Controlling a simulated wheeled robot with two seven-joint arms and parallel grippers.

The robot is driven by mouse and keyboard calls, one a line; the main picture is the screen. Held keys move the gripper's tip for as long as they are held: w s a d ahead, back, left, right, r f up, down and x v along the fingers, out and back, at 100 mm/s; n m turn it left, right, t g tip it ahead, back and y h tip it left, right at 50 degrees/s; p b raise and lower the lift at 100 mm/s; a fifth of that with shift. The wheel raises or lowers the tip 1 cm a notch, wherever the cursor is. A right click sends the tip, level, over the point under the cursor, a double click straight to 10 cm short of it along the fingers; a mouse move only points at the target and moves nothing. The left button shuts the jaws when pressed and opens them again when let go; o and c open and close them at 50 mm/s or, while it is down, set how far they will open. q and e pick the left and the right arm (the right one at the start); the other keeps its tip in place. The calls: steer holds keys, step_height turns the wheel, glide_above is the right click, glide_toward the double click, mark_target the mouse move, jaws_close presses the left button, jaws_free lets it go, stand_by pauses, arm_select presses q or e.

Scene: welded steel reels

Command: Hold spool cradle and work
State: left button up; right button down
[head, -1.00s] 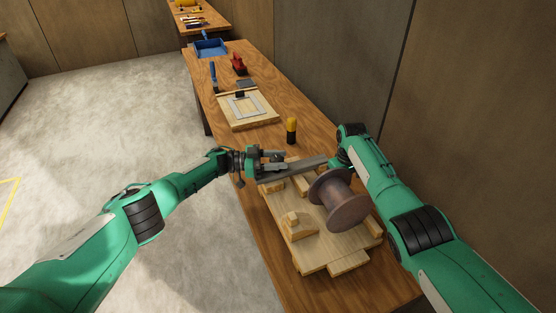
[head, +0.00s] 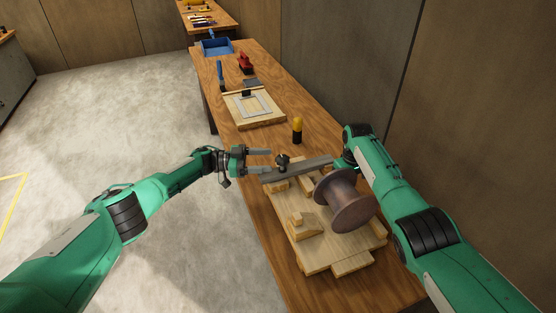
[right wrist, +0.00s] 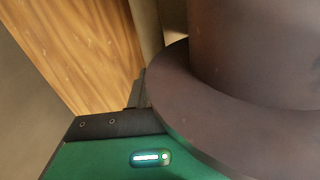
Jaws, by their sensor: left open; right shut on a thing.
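The brown steel spool (head: 345,203) lies on its side on the wooden cradle (head: 318,262). A grey steel bar (head: 305,169) with a black knob (head: 282,160) crosses the cradle's far end. My left gripper (head: 268,161) is open and empty, its fingertips just left of the knob. The exact grip is hidden.
Farther along the bench (head: 265,140) stand a yellow-topped black bottle (head: 297,130), a board with a grey frame (head: 254,108), a red tool (head: 245,63) and a blue tray (head: 216,47). A wall closes the right side. Open floor lies left.

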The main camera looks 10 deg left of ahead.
steer(key=shift+a, duration=0.1)
arm_select(q)
steer(key=v, duration=0.5)
steer(key=shift+a, duration=0.1)
arm_select(e)
jaws_free()
stand_by(1.7)
